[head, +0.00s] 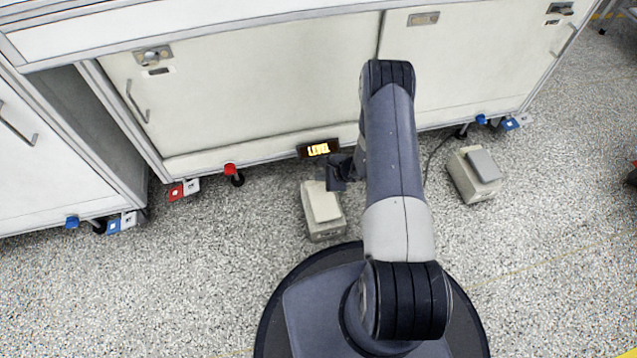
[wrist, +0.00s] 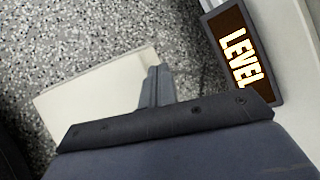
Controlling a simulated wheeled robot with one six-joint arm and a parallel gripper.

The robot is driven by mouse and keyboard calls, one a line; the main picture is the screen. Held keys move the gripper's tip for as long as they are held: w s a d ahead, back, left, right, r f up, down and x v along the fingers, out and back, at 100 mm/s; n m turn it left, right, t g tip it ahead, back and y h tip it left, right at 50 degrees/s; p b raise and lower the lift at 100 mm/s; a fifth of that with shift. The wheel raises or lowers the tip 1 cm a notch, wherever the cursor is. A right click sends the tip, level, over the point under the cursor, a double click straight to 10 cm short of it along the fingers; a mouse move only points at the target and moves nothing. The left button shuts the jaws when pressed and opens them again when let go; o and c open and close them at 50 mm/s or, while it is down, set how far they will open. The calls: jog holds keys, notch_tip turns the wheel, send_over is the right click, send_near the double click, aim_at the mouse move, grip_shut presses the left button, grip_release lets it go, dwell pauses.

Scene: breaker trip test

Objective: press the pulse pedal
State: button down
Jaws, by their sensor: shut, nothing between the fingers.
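Two foot pedals stand on the floor in front of the cabinet. The left one (head: 322,205) has a cream top plate on a beige base; the right one (head: 474,176) has a grey top plate. No label shows on either, so I cannot tell by name which is the pulse pedal. My gripper (head: 335,182) is shut and empty, at the far end of the left pedal. In the wrist view the shut fingers (wrist: 157,72) overlap the edge of the cream plate (wrist: 85,92); I cannot tell whether they touch it.
A small display (head: 318,148) at the cabinet's bottom edge is lit; in the wrist view it reads LEVEL (wrist: 240,58). The white cabinet (head: 250,85) stands close behind the pedals. A red caster (head: 232,172) is to the left. Speckled floor (head: 150,280) is clear at front left.

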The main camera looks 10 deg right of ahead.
aim_at(319, 185)
jog(key=shift+f+b, duration=0.2)
jog(key=shift+b, duration=0.1)
jog(key=shift+f+b, duration=0.25)
jog(key=shift+b, duration=0.2)
jog(key=shift+s+f+b, duration=0.1)
jog(key=shift+f+b, duration=0.2)
jog(key=shift+b, duration=0.05)
dwell(0.5)
jog(key=shift+s+f+b, duration=0.35)
jog(key=shift+f+b, duration=0.5)
jog(key=shift+f, duration=0.05)
dwell(0.9)
jog(key=shift+r, duration=0.15)
jog(key=shift+r+p, duration=0.6)
jog(key=shift+r, duration=0.5)
jog(key=shift+w+r, duration=0.1)
jog(key=shift+r, duration=0.05)
